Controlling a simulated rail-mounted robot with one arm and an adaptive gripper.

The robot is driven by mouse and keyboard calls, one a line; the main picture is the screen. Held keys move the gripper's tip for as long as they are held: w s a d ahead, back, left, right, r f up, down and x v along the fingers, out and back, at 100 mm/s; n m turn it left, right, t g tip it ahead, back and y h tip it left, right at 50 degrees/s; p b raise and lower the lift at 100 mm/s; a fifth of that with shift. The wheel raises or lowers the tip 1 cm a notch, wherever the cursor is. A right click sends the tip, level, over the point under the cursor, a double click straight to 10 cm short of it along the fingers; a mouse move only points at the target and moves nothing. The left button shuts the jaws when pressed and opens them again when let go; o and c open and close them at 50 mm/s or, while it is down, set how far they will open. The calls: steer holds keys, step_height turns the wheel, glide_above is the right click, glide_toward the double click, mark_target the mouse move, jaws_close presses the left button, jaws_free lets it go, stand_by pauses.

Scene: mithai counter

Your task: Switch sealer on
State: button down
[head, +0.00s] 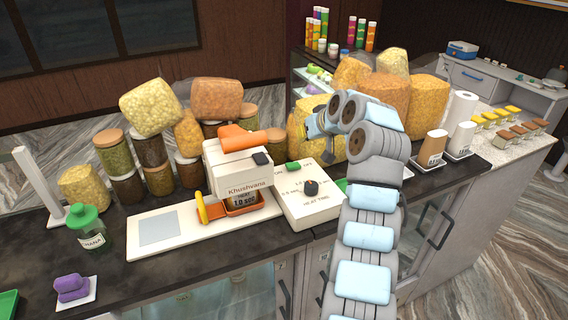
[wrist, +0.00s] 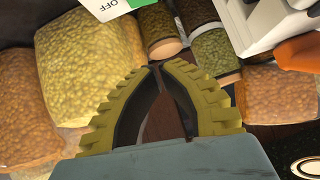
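Bags of snacks (head: 215,98) and several lidded jars (head: 113,150) stand close behind the sealer. My arm covers the counter right of the control box.

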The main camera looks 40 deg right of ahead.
steer(key=shift+s+a+f+y, duration=0.1)
steer(key=shift+s+f+y, duration=0.2)
steer(key=shift+s, duration=0.45)
steer(key=shift+w, duration=0.1)
steer(key=p, duration=0.3)
glide_above(292, 166)
steer(key=shift+d+f, duration=0.15)
steer(key=shift+f, duration=1.55)
steer(key=shift+d+f, duration=0.1)
steer(key=shift+f, duration=1.6)
steer(key=shift+w+a+f+p, duration=0.1)
steer(key=shift+f+p, duration=0.15)
steer(key=shift+f, duration=0.45)
steer(key=shift+s+a+f+p, duration=0.1)
steer(key=shift+f+p, duration=0.15)
steer(key=shift+f, duration=0.4)
steer(key=shift+w+a+f+p, duration=0.1)
steer(key=shift+f+p, duration=0.15)
steer(key=shift+f, duration=0.45)
